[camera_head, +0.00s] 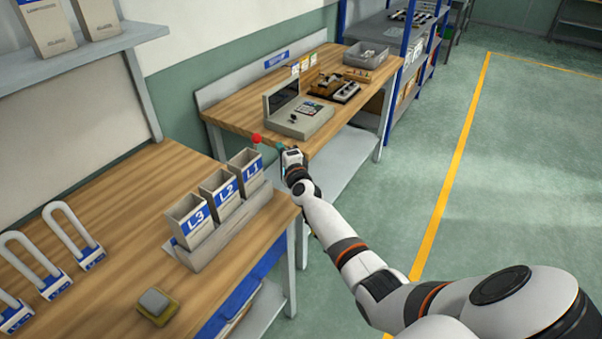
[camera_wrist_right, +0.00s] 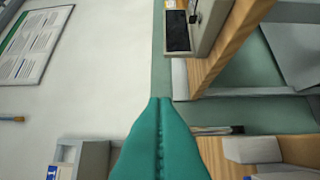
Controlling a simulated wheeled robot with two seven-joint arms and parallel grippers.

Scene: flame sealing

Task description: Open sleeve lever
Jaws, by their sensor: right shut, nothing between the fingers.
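A small red ball knob (camera_head: 256,138), which looks like a lever's end, shows at the front left edge of the far wooden bench. Its stem and whatever it joins are too small to make out. My right gripper (camera_head: 280,147) is just right of the knob in the head view; I cannot tell whether they touch. In the right wrist view its teal fingers (camera_wrist_right: 160,102) are pressed together with nothing between them. The knob does not show in that view. A grey device (camera_head: 303,122) with a dark screen stands on the far bench behind the gripper. My left gripper is not in view.
The near bench (camera_head: 130,215) holds bins marked L1, L2 and L3 (camera_head: 218,200), several white padlock-like loops (camera_head: 75,238) and a button block (camera_head: 156,306). A grey bin (camera_head: 366,54) stands farther back. Green floor (camera_head: 500,190) lies open at the right.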

